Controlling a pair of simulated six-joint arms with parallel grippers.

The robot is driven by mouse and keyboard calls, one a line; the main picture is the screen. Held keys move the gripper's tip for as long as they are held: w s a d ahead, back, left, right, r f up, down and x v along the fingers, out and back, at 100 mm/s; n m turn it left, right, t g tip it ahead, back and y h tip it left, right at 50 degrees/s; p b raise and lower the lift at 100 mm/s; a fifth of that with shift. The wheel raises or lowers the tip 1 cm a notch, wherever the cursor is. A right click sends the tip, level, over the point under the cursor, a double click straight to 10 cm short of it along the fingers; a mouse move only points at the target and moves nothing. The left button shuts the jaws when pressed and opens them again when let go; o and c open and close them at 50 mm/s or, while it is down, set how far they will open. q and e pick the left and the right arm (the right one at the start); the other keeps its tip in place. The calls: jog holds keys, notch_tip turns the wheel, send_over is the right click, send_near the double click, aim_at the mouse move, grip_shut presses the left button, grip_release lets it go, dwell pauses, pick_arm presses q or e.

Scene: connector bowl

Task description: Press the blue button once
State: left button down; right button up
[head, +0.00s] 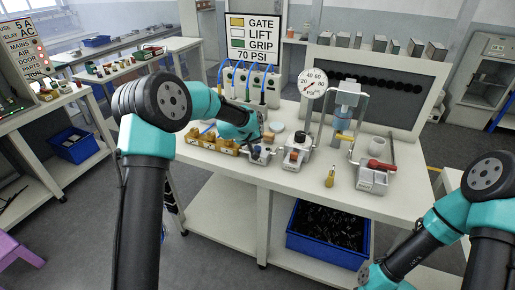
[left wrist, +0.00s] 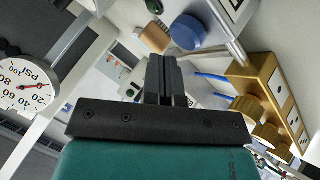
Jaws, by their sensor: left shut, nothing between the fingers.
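In the left wrist view a blue round cap (left wrist: 188,31), which looks like the blue button, lies just beyond my left gripper's fingertips. My left gripper (left wrist: 163,60) is shut and empty, and a small gap seems to lie between it and the cap. In the head view my left gripper (head: 264,140) hangs low over a small grey box (head: 259,154) on the bench. The gripper and forearm hide part of this box, and I cannot make out the blue button there. My right arm enters at lower right, but its gripper is not visible.
A yellow block (head: 208,142) stands left of my left gripper. Right of it are a grey box with knobs (head: 296,153), a pressure gauge (head: 312,83) on a post and a red-handled fixture (head: 373,176). The bench's front edge (head: 300,189) is mostly clear.

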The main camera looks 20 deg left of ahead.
aim_at(256, 147)
pick_arm(q)
jog(key=shift+f, duration=0.15)
jog(key=shift+f, duration=0.25)
jog(key=shift+f, duration=0.55)
dwell(1.1)
jog(key=shift+r, duration=0.95)
jog(key=shift+r, duration=2.55)
